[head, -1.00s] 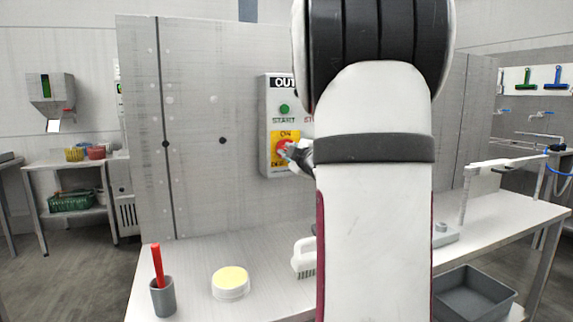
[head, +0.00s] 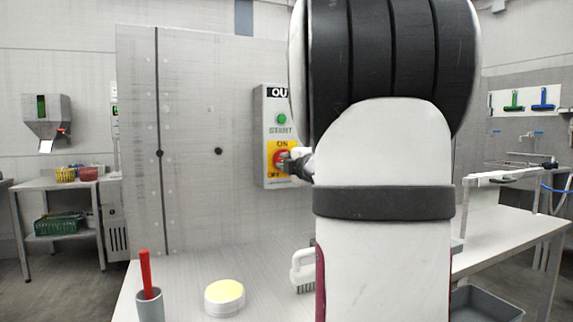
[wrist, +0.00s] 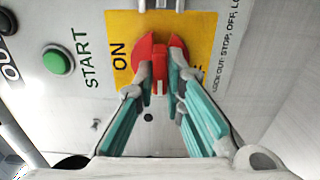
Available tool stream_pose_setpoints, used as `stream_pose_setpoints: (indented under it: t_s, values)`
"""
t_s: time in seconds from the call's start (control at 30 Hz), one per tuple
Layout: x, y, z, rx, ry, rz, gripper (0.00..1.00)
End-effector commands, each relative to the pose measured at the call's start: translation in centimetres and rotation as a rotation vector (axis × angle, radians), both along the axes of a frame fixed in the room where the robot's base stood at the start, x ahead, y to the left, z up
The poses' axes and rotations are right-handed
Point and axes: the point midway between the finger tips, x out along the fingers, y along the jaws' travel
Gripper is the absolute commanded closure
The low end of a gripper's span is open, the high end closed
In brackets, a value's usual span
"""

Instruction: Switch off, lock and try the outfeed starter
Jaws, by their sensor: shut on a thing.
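The outfeed starter is a grey box (head: 271,180) on the upright panel, its upper right hidden behind my arm. It has a green START button (head: 281,118), which also shows in the wrist view (wrist: 57,61), and a yellow plate (wrist: 203,32) marked ON. The red rotary knob (wrist: 147,52) sits on this plate. My gripper (wrist: 166,84) is shut on the knob, one finger on each side of its raised grip. Which position the knob points to is hard to tell. A pale metal piece (wrist: 160,5) lies at the plate's edge.
On the bench below stand a grey cup (head: 150,306) with a red-handled tool, a round tub with a yellow top (head: 225,297) and a white brush (head: 303,268). A grey bin (head: 487,303) is at lower right. My arm hides the middle.

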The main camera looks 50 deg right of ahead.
Motion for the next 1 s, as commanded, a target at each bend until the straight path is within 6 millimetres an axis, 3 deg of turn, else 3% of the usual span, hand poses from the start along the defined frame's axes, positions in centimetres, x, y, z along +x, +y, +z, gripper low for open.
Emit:
stream_pose_setpoints:
  t_s: [0.23,0.3,0.37,0.73,1.0]
  values:
    - [0.1,0.1,-0.1,-0.001,0.004,0.002,1.00]
    - [0.1,0.1,-0.1,0.000,0.004,0.002,0.78]
    - [0.1,0.1,-0.1,0.000,0.004,0.002,0.69]
    - [-0.4,0.2,0.0,-0.001,0.001,0.000,0.69]
    - [-4.2,2.6,0.1,-0.002,-0.001,0.000,0.69]
